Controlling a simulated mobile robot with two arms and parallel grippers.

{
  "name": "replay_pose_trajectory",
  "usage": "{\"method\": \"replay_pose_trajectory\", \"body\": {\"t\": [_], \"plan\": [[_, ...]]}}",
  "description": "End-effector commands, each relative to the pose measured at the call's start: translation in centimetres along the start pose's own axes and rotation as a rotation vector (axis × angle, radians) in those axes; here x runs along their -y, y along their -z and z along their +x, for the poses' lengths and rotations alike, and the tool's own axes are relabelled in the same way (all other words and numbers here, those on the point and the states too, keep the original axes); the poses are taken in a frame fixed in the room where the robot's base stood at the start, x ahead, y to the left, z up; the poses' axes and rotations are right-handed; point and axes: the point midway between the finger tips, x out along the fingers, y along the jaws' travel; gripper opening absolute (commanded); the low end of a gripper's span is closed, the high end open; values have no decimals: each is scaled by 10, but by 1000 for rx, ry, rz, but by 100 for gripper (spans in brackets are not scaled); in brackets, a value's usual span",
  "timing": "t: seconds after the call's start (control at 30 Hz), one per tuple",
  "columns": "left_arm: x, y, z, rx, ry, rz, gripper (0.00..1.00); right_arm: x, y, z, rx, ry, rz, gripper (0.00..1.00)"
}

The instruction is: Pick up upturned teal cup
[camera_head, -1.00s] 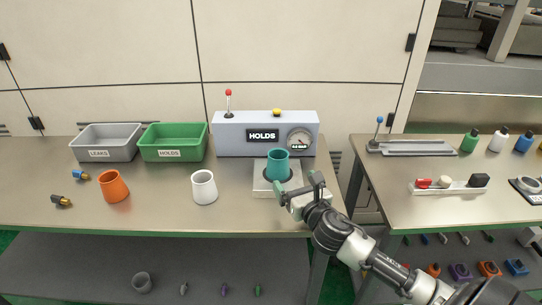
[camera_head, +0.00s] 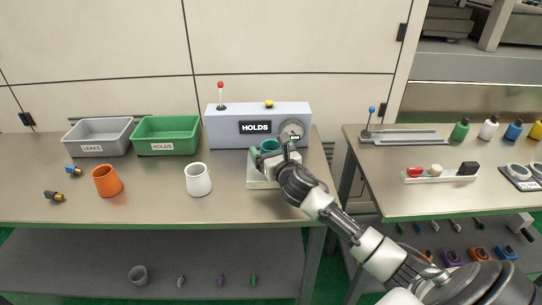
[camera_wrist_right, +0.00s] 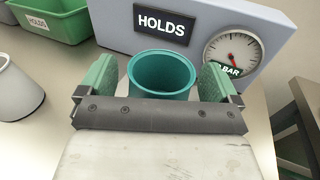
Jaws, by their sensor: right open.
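The teal cup (camera_head: 268,147) stands on the pale plate (camera_head: 262,184) in front of the grey test machine, its wide open end up. In the right wrist view the cup (camera_wrist_right: 162,75) sits between the two green pads of my right gripper (camera_wrist_right: 160,82), with a small gap visible beside the right pad. My right gripper (camera_head: 279,152) is open around the upper part of the cup. The gripper hides the lower part of the cup in the head view. My left gripper is out of view.
The grey machine (camera_head: 225,131) with a HOLDS display and gauge stands right behind the cup. A white cup (camera_head: 198,180), an orange cup (camera_head: 107,181), a green HOLDS bin (camera_head: 167,137) and a grey LEAKS bin (camera_head: 99,139) are to the left. Bench space between the white cup and plate is clear.

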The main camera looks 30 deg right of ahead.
Motion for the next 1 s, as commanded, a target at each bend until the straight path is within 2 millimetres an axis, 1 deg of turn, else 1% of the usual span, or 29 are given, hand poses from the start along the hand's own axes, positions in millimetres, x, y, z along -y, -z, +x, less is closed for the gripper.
{"method": "replay_pose_trajectory", "body": {"t": [0.1,0.13,0.4,0.5,0.77,0.87,1.0], "plan": [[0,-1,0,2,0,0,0,0,0,0,0,0,0,93],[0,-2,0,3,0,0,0,0,0,0,0,0,0,90],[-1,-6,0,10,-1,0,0,0,0,0,0,0,0,49],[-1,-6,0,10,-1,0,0,0,0,0,0,0,0,37],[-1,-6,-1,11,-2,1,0,0,-3,0,1,0,-1,37],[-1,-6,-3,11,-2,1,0,1,-10,0,2,1,-2,37],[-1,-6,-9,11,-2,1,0,1,-30,0,4,0,-3,37]]}}
